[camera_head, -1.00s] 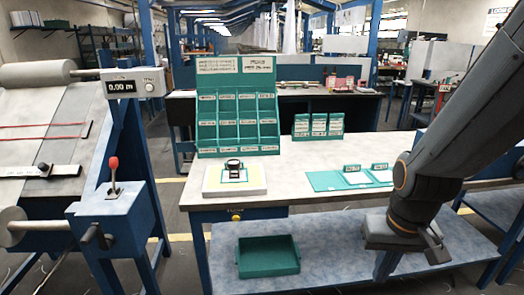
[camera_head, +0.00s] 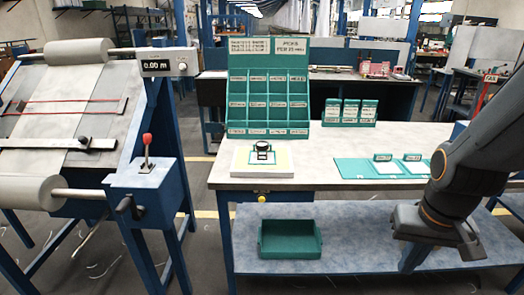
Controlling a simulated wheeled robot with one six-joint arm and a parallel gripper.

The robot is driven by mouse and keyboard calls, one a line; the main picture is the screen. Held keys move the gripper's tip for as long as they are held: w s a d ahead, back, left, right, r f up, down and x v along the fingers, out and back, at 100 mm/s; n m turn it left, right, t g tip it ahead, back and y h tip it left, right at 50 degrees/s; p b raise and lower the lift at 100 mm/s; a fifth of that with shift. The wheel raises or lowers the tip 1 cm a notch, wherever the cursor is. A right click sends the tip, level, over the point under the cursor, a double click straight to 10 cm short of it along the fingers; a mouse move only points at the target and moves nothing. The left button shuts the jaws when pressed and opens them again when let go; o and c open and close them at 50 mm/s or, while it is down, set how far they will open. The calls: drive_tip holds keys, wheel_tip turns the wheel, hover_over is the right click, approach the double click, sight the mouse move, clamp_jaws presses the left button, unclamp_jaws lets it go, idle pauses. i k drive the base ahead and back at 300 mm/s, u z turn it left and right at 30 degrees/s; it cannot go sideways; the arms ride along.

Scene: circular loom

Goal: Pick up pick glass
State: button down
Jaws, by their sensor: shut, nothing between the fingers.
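The pick glass (camera_head: 263,147) is a small black-framed magnifier. It stands on a white block with a pale yellow top (camera_head: 240,164) at the left front of the white worktable (camera_head: 330,162). My gripper (camera_head: 440,245) hangs at the lower right, in front of the table and over the blue-grey lower shelf. It is shut and empty, well to the right of the pick glass and apart from it. Its fingertips are small and hard to make out. Nothing covers the pick glass.
A green pigeonhole rack (camera_head: 268,90) stands behind the pick glass. Green card holders (camera_head: 350,112) and a green mat (camera_head: 365,168) lie to the right. A green tray (camera_head: 290,240) sits on the lower shelf. The loom's crank post (camera_head: 145,190) is at left. The table's middle is clear.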

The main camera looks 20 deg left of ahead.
sight(260, 145)
drive_tip(key=u, duration=0.4)
drive_tip(key=k, duration=0.45)
drive_tip(key=u, duration=1.3)
drive_tip(key=i, duration=0.95)
drive_tip(key=z, duration=0.95)
drive_tip(key=i, duration=1.1)
drive_tip(key=z, duration=0.3)
